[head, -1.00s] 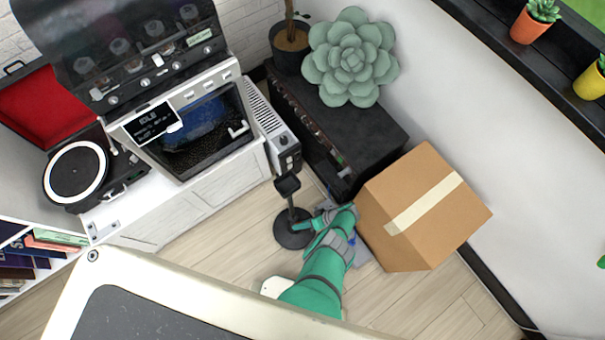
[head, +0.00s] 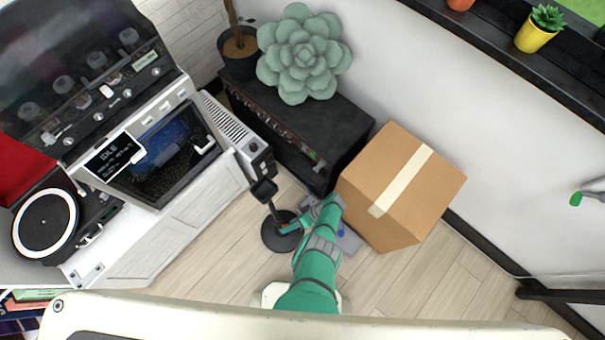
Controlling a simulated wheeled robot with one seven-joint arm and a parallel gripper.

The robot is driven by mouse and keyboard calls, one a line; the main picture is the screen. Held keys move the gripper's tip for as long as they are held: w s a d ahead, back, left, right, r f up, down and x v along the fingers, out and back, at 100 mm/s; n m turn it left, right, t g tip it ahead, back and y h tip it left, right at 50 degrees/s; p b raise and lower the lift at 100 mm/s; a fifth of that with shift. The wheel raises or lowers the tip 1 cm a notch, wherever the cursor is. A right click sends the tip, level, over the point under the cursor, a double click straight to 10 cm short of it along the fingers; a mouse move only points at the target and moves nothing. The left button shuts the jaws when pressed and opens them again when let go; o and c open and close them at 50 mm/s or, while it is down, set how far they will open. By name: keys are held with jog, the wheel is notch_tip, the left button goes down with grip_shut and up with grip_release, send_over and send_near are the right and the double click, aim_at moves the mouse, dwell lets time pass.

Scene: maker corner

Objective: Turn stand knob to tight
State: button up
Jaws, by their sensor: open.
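The black stand (head: 271,211) has a thin pole, a round base (head: 282,240) on the wood floor and a dark block at its top. My gripper (head: 300,221), at the end of my green arm, is low beside the stand's pole, on its right. Its jaws are open, with one green finger reaching over the base toward the pole. I cannot tell whether a finger touches the stand. The stand's knob is too small or hidden to make out.
A cardboard box (head: 392,180) stands close on the right of my gripper. A black cabinet (head: 300,130) with a succulent (head: 303,52) is behind. A white machine (head: 165,150) on a cabinet and a turntable (head: 45,222) are at left. Floor is free at lower right.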

jog(key=v, duration=0.9)
jog(key=shift+r, duration=0.2)
jog(key=shift+d, duration=0.1)
jog(key=shift+s+a+r+n+t+h, duration=0.75)
jog(key=shift+s+a+t+h, duration=1.05)
jog(key=shift+s+a+t, duration=0.35)
jog(key=x, duration=1)
jog(key=shift+d, duration=0.1)
jog(key=shift+c, duration=0.2)
jog(key=c, duration=1)
jog(key=shift+w, duration=0.1)
